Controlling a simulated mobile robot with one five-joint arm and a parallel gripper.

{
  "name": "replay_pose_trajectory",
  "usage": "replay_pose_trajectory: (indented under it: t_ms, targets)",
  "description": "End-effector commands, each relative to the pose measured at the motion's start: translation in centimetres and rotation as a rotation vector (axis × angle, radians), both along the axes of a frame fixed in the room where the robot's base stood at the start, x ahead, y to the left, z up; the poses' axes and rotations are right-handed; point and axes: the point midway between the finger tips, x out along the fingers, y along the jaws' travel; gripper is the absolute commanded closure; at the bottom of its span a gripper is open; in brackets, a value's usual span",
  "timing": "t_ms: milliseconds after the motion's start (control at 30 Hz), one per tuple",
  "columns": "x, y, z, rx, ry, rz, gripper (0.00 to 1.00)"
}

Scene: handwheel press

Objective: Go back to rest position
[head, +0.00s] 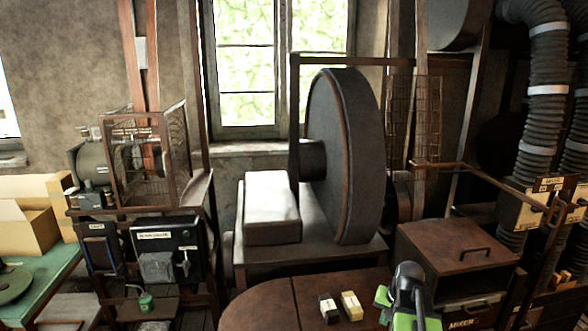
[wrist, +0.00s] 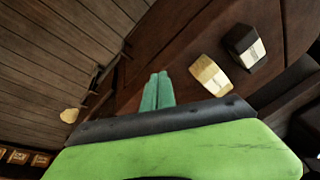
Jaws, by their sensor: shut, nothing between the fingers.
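My gripper (wrist: 158,78) shows in the wrist view as two teal fingers pressed together, shut and empty, over the brown surface. In the head view my green and dark arm (head: 408,288) stands at the lower right, beside the brown rounded table (head: 262,308); the fingertips cannot be made out there. A cream block (head: 351,305) and a black block with a pale face (head: 328,309) sit side by side on the table, left of my arm. In the wrist view the cream block (wrist: 211,76) and the black block (wrist: 244,46) lie right of my fingers, apart from them.
A large dark wheel (head: 345,155) stands behind the table. A brown box with a handle (head: 460,246), labelled mixer below, is close behind my arm on the right. A rusty rail (head: 490,176) runs above it. A green-topped bench (head: 45,275) is at far left.

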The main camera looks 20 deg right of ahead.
Motion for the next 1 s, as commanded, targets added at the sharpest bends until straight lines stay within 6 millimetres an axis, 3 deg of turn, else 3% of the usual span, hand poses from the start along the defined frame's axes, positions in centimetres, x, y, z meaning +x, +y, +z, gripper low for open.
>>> replay_pose_trajectory:
  t_ms: [33,200,300,400,567,1000]
  targets:
    - [1.0,4.9,-0.5,-0.002,0.033,0.096,1.0]
    - [1.4,19.4,-1.6,-0.03,0.159,0.401,1.0]
    - [0.3,25.8,-1.9,-0.056,0.218,0.545,1.0]
    - [-0.8,29.9,-2.1,-0.075,0.258,0.64,1.0]
    - [-1.5,31.8,-2.1,-0.088,0.283,0.693,1.0]
    - [-1.4,31.7,-2.1,-0.088,0.281,0.691,1.0]
